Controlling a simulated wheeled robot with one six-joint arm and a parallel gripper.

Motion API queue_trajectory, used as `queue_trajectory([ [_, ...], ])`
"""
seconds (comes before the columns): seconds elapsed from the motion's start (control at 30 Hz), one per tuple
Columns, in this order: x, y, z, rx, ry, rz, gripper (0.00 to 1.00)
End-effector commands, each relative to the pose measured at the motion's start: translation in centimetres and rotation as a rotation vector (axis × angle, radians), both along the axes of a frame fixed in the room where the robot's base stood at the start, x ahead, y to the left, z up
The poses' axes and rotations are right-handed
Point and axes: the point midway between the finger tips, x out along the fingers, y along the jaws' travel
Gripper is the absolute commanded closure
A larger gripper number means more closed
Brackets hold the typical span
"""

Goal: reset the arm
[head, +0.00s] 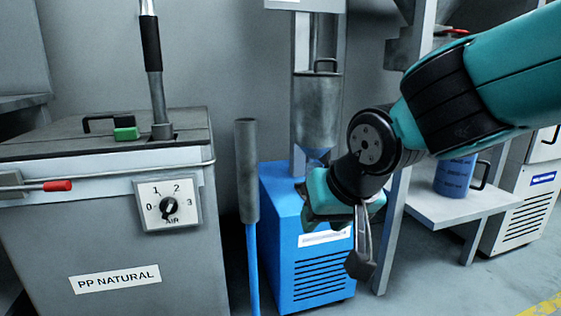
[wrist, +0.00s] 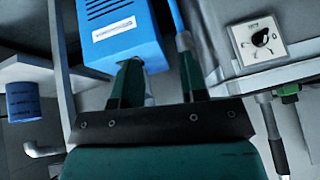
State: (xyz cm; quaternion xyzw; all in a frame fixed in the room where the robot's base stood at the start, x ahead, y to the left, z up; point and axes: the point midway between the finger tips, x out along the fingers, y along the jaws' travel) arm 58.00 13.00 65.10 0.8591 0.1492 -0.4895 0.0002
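My arm reaches in from the upper right of the head view, teal with black joints. My gripper (head: 362,262) hangs at its end, fingers downward, in front of the blue unit and the metal post. In the wrist view my gripper (wrist: 160,78) shows two green fingers standing apart, with nothing seen held between them. From the head view the fingers overlap, so the gap does not show there.
A grey machine (head: 100,190) labelled PP NATURAL, with an AIR dial panel (head: 167,203), stands left. A blue unit (head: 275,230) sits under a metal hopper (head: 316,110). A shelf (head: 445,207) carries a blue container (head: 454,176). Open floor (head: 460,270) lies right.

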Motion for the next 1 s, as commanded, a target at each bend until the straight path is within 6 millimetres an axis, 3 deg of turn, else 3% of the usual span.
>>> queue_trajectory([
  [0.03,-2.5,-2.5,3.1,-0.014,0.069,0.047,0.61],
  [0.1,-6.3,-4.7,4.2,-0.028,0.158,0.143,0.61],
  [0.3,-16.3,-8.4,7.5,-0.017,0.336,0.398,0.61],
  [0.37,-18.6,-8.8,8.7,-0.01,0.369,0.464,0.61],
  [0.67,-18.1,-8.5,18.0,-0.013,0.365,0.46,0.61],
  [1.0,-18.0,-8.5,31.4,-0.013,0.363,0.458,0.61],
])
